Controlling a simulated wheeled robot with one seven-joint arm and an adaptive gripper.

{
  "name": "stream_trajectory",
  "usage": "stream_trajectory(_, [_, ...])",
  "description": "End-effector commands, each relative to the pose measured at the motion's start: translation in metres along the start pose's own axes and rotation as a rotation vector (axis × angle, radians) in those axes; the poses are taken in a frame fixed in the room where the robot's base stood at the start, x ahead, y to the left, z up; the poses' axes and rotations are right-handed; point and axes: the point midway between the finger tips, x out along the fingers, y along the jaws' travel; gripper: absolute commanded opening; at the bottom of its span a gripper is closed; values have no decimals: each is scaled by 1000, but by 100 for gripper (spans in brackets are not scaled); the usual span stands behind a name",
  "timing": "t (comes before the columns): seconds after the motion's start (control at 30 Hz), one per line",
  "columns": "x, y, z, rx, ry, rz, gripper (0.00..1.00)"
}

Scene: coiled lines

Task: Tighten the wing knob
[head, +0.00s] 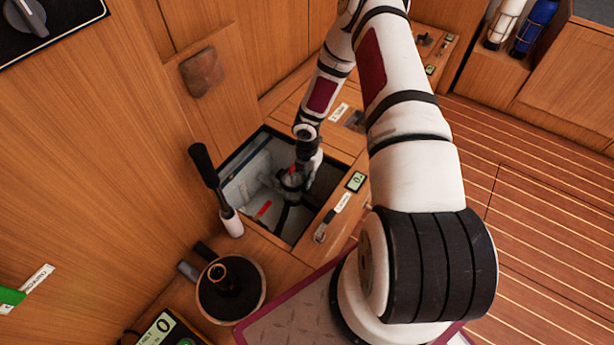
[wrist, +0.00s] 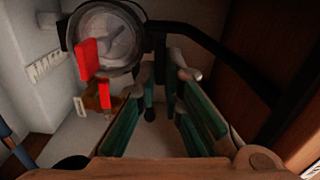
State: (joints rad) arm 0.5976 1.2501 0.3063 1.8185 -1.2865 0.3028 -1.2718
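A round, clear-topped housing with a dark rim (wrist: 72,40) is at the upper left of the wrist view. A grey winged shape on its top, which looks like the wing knob (wrist: 118,42), is blurred. The housing also shows inside the open hatch in the head view (head: 291,181). In the head view my gripper (head: 308,160) is beside the housing, partly hidden.
A red lever (wrist: 90,60) stands in front of the housing's left side. A black pipe (wrist: 185,30) runs right from it. The hatch walls (head: 240,185) are close around. A black-handled lever (head: 205,168) stands at the hatch's left edge, and a round black-topped fitting (head: 230,295) is nearer.

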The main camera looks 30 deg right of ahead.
Motion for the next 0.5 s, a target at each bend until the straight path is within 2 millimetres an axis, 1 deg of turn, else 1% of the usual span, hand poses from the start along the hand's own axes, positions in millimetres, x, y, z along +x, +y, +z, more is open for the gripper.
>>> stream_trajectory(0.27, [0, 0, 0, 24, -1, -1, 0])
stream_trajectory(0.5, [0, 2, 0, 139, -1, 0, 0])
